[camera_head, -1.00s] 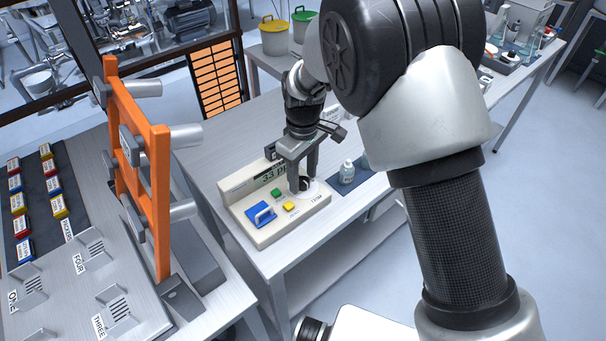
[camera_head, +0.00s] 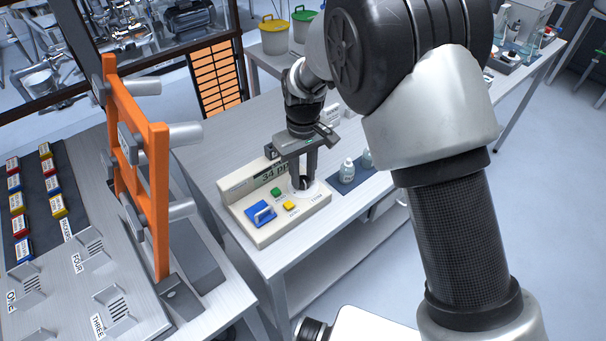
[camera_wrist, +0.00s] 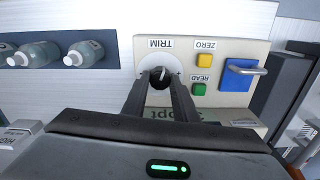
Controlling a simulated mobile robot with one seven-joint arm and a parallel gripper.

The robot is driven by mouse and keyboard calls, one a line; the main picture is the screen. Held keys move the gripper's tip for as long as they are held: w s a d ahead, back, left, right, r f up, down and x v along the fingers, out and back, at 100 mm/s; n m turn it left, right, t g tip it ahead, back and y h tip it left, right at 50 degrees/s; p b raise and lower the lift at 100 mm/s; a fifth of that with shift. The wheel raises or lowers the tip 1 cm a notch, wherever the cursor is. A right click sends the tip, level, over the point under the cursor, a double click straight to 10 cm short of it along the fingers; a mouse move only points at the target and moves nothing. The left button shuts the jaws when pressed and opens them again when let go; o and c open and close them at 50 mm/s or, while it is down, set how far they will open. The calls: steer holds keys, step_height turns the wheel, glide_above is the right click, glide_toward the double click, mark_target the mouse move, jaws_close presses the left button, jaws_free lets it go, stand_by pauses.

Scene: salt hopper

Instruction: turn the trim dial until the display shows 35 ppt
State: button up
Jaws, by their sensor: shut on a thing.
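The beige instrument box (camera_head: 262,234) stands on the bench with a display (camera_head: 272,173) at its back that reads 34, the unit partly hidden by my gripper. The trim dial (camera_wrist: 159,76) is a dark knob on a pale disc beside the TRIM label in the wrist view. My gripper (camera_head: 304,183) points down over the dial, its fingers shut on it. In the wrist view my gripper (camera_wrist: 160,84) has a finger on each side of the knob. Most of the display is hidden there.
A green READ button (camera_wrist: 199,89), a yellow ZERO button (camera_wrist: 204,60) and a blue switch (camera_wrist: 240,75) with a handle sit beside the dial. Small bottles (camera_head: 347,171) stand on a dark mat nearby. An orange frame (camera_head: 160,200) stands at left.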

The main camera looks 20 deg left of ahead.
mark_target(304, 179)
steer(key=m, duration=0.5)
steer(key=shift+m, duration=0.3)
stand_by(0.4)
steer(key=o, duration=1.1)
steer(key=shift+c, duration=0.2)
steer(key=shift+r, duration=0.1)
step_height(304, 179, up, 17)
steer(key=shift+r, duration=0.15)
